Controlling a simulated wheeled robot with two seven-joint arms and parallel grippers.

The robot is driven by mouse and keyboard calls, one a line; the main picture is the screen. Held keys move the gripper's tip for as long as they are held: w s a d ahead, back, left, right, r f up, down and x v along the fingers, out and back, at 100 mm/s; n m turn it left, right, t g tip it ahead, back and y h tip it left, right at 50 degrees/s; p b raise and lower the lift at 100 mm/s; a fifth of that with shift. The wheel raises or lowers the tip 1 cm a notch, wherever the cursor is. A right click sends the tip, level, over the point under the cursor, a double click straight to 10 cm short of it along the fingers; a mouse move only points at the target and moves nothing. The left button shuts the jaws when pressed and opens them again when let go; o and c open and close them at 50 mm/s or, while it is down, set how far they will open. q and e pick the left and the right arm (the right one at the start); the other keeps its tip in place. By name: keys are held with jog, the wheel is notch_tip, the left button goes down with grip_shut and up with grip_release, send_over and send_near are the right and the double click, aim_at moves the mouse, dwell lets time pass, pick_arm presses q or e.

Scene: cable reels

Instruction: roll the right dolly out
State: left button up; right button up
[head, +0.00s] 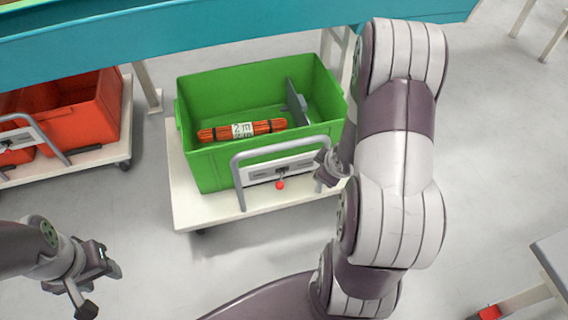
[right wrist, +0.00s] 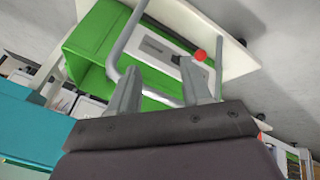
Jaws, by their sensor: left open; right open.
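The right dolly (head: 184,213) is a low pale platform on casters, standing in front of the teal-edged bench. It carries a green crate (head: 211,169) and has a grey tubular handle (head: 238,158) on its near side, with a red-knobbed lever (head: 280,185) inside the handle. My right gripper (head: 325,170) is at the handle's right end. In the right wrist view its open fingers (right wrist: 160,65) point at the handle (right wrist: 128,36) and lever panel; I cannot tell whether they touch. My left gripper (head: 100,288) is open and empty over the floor, apart from the dolly.
Inside the crate lies an orange cable bundle (head: 262,127) with a white label, beside a grey divider. Another dolly (head: 92,158) with a red crate (head: 95,108) stands at left. The teal bench (head: 230,37) runs behind. A grey-topped table (head: 553,258) is at right. Floor in front is clear.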

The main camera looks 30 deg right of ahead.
aim_at(280, 145)
notch_tip(280, 145, down, 7)
jog(key=w+d+n+t+y+b, duration=0.1)
jog(key=w+n+t+b, duration=0.1)
jog(key=n+t+b, duration=0.25)
jog(key=w+a+r+n+t+y+b, duration=0.1)
jog(key=w+a+r+n+t+y, duration=0.25)
jog(key=n+t, duration=0.4)
jog(key=shift+n+g, duration=0.8)
jog(key=shift+g, duration=0.1)
jog(key=b+x, duration=0.5)
jog(key=x, duration=0.5)
jog(key=shift+w+r, duration=0.15)
jog(key=shift+w, duration=0.1)
pick_arm(q)
notch_tip(280, 145, down, 13)
jog(key=shift+b, duration=0.35)
pick_arm(e)
jog(key=shift+w+r, duration=0.1)
jog(key=shift+w, duration=0.4)
jog(key=shift+c, duration=0.3)
grip_shut()
jog(key=shift+a, duration=0.1)
